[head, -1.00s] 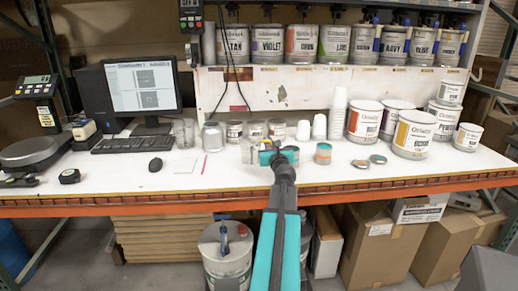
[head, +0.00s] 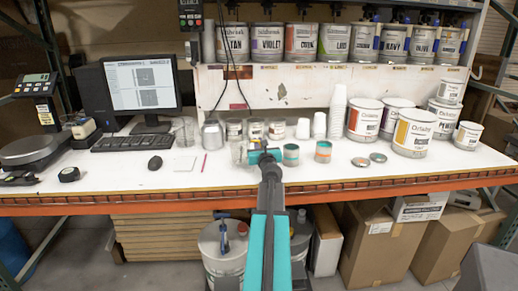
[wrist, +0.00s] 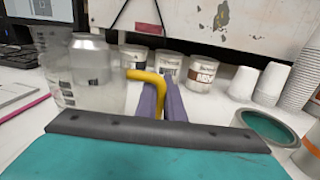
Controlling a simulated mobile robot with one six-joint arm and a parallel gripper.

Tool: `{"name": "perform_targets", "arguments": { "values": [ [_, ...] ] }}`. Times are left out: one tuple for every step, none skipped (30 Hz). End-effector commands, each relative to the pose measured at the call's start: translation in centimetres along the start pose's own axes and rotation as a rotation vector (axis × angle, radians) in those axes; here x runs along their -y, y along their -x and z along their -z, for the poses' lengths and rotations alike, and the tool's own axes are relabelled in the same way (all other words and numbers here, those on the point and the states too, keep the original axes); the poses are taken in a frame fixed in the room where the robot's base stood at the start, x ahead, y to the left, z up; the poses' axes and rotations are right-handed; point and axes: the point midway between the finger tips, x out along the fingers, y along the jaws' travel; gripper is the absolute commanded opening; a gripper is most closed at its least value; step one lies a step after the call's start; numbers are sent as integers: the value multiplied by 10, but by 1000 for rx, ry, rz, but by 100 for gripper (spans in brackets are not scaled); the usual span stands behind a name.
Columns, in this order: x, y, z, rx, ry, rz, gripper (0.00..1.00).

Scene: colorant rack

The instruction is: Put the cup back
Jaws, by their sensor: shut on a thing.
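A clear cup with a yellow handle shows at the left of the wrist view (wrist: 62,92), and in the head view the clear cup (head: 237,151) is just left of my gripper (head: 264,155). My gripper's purple fingers (wrist: 164,98) are shut around the yellow handle (wrist: 148,77). The cup looks upright, over the front half of the white worktop (head: 230,178). I cannot tell whether its base touches the worktop. My dark and teal wrist part hides the lower cup in the wrist view.
Behind are a silver can (head: 213,135), small labelled cans (head: 255,129) and white cup stacks (head: 337,112). Another clear container (head: 184,131) stands by the monitor. Free worktop lies in front.

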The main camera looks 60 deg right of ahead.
Motion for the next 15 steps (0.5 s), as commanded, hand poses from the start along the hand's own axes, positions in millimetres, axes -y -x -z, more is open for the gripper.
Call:
{"name": "perform_targets", "arguments": {
  "values": [
    [0, 0, 9, 0, -1, 0, 0],
    [0, 0, 12, 0, -1, 0, 0],
    [0, 0, 14, 0, -1, 0, 0],
    [0, 0, 16, 0, -1, 0, 0],
    [0, 0, 17, 0, 0, 0, 0],
    [0, 0, 18, 1, 0, 0, 0],
    [0, 0, 18, 1, 0, 0, 0],
    [0, 0, 18, 1, 0, 0, 0],
    [0, 0, 18, 1, 0, 0, 0],
    [0, 0, 18, 1, 0, 0, 0],
    [0, 0, 18, 1, 0, 0, 0],
    [0, 0, 18, 1, 0, 0, 0],
    [0, 0, 18, 1, 0, 0, 0],
    [0, 0, 18, 1, 0, 0, 0],
    [0, 0, 18, 1, 0, 0, 0]
  ]
}}
